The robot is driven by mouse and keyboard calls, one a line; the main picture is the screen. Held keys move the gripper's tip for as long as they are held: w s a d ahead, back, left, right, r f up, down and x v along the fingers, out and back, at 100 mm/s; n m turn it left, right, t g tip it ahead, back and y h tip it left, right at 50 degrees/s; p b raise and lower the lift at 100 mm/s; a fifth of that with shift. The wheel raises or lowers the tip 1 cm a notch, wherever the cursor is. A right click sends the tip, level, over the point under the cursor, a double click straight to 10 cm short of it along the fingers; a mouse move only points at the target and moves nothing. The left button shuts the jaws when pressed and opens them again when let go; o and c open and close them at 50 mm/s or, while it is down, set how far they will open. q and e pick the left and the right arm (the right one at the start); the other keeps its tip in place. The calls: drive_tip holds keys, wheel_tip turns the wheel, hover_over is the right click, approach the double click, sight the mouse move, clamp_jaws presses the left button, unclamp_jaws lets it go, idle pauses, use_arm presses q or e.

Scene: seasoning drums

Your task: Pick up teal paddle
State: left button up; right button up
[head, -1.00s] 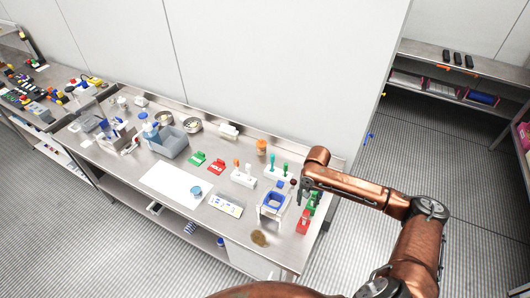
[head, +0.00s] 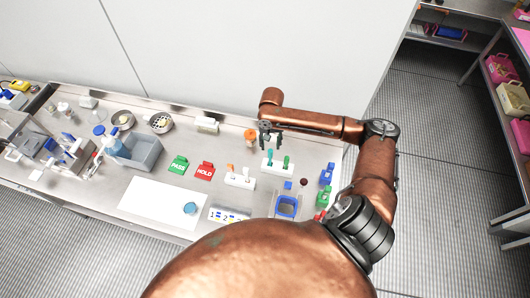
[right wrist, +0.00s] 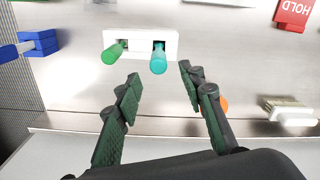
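The teal paddle (head: 269,155) stands in a white holder (head: 275,168), with a green-handled paddle (head: 287,161) to its right. In the right wrist view the teal handle (right wrist: 159,60) is upright in its slot, just ahead of the gap between my fingertips, and the green handle (right wrist: 114,52) is to its left. My right gripper (head: 270,143) is open and empty, just behind and above the teal handle. Its two dark fingers also frame the space below the handle in the right wrist view (right wrist: 160,84). My left gripper is not in view.
An orange-topped jar (head: 250,135) stands close to the left of my right gripper. Another white holder (head: 240,180), a red HOLD sign (head: 205,171) and a green PASS sign (head: 179,165) are further left.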

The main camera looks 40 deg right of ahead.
sight(270, 155)
drive_tip(key=f, duration=0.2)
drive_tip(key=shift+s+f, duration=0.3)
drive_tip(key=f, duration=0.1)
drive_tip(key=f+p, duration=0.1)
drive_tip(key=f, duration=0.1)
drive_tip(key=shift+a+f, duration=0.25)
drive_tip(key=shift+f, duration=0.05)
drive_tip(key=shift+f+p, duration=0.3)
drive_tip(key=shift+f, duration=0.25)
drive_tip(key=shift+c, duration=0.5)
drive_tip(key=c, duration=0.8)
